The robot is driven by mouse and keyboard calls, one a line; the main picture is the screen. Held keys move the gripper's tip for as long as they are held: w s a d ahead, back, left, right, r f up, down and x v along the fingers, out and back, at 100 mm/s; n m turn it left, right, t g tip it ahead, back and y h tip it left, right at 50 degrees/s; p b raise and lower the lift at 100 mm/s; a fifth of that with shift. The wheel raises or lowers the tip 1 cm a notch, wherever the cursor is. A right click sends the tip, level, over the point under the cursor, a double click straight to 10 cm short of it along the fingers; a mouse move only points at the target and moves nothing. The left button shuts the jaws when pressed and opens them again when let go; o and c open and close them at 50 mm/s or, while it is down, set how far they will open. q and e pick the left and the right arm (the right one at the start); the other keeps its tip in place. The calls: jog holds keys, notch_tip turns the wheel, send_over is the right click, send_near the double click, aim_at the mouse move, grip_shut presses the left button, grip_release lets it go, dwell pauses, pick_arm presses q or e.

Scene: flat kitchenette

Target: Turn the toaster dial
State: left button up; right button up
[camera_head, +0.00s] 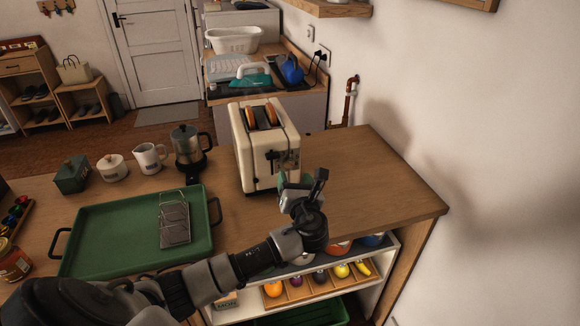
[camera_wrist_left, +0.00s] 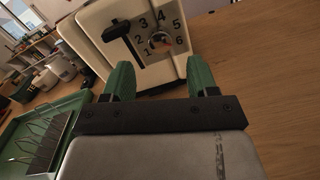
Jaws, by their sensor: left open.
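The cream toaster (camera_head: 252,150) stands on the wooden counter with two slices of bread (camera_head: 262,116) in its slots. In the left wrist view, the toaster (camera_wrist_left: 100,45) shows its end face with a black lever (camera_wrist_left: 118,30) and a round dial (camera_wrist_left: 159,42) ringed by numbers. My left gripper (camera_head: 300,180) is just in front of that face in the head view. In the wrist view its green fingers (camera_wrist_left: 160,78) are apart with nothing between them, below the dial. Contact with the toaster cannot be told. My right gripper is out of view.
A green tray (camera_head: 115,252) with a metal rack (camera_head: 174,222) lies left of my arm. A kettle (camera_head: 188,150), a white jug (camera_head: 149,158) and jars stand behind it. The counter right of the toaster (camera_head: 370,180) is clear up to the wall. Fruit sits on a shelf below.

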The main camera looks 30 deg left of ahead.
aim_at(289, 166)
pick_arm(q)
jog(key=x, duration=0.4)
jog(key=shift+w+a+f, duration=0.1)
jog(key=shift+a, duration=0.1)
jog(key=shift+w+a, duration=0.15)
jog(key=shift+w, duration=0.05)
jog(key=shift+w+a, duration=0.1)
jog(key=shift+a, duration=0.05)
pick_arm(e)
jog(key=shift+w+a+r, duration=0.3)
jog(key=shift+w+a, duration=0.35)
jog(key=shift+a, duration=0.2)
pick_arm(q)
jog(key=c, duration=0.9)
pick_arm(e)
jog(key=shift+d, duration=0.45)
